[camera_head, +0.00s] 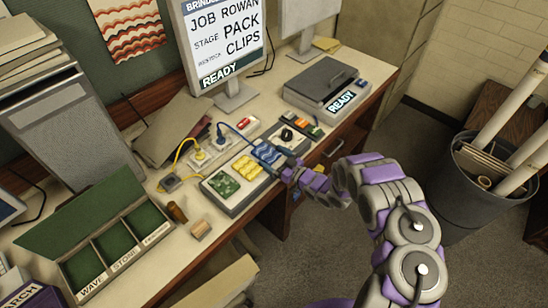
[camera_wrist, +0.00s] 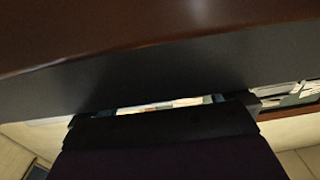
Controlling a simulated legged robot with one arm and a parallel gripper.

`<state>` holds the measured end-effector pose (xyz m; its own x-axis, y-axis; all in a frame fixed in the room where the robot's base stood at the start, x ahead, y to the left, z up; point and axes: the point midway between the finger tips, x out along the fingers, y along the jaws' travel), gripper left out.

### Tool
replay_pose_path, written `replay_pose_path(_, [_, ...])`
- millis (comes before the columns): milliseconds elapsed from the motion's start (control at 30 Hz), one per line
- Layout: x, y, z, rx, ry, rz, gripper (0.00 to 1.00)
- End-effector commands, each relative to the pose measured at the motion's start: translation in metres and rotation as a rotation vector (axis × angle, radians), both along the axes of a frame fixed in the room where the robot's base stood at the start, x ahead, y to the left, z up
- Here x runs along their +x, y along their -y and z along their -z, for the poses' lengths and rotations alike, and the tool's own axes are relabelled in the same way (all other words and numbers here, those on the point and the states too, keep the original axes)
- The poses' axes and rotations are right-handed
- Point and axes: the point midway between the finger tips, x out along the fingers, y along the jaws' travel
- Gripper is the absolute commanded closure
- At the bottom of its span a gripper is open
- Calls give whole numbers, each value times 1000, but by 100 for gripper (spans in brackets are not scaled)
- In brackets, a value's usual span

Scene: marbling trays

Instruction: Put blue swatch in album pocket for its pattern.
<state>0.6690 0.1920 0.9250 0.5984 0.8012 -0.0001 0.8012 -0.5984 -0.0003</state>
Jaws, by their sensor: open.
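The blue swatch (camera_head: 267,153), with a wavy pattern, lies at the right end of a grey tray (camera_head: 233,210) on the bench. A yellow swatch (camera_head: 246,168) and a green swatch (camera_head: 223,184) lie left of it. The open album (camera_head: 98,224) at the left has three green pockets; I read WAVE and STONE, while the third label is hard to read. My gripper (camera_head: 286,171) is open at the tray's right front corner, close beside the blue swatch. I cannot tell whether they touch. No swatch is clear in the wrist view.
A small wooden block (camera_head: 201,229) and a brown peg (camera_head: 177,212) stand between album and tray. Yellow and blue cables run behind the tray. A grey press-like device (camera_head: 327,84) reading READY stands at the back right.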

Motion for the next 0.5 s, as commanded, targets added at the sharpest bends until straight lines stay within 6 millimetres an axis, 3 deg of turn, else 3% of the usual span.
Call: replay_pose_path(500, [-62,88,-1,-3,-3,6,0])
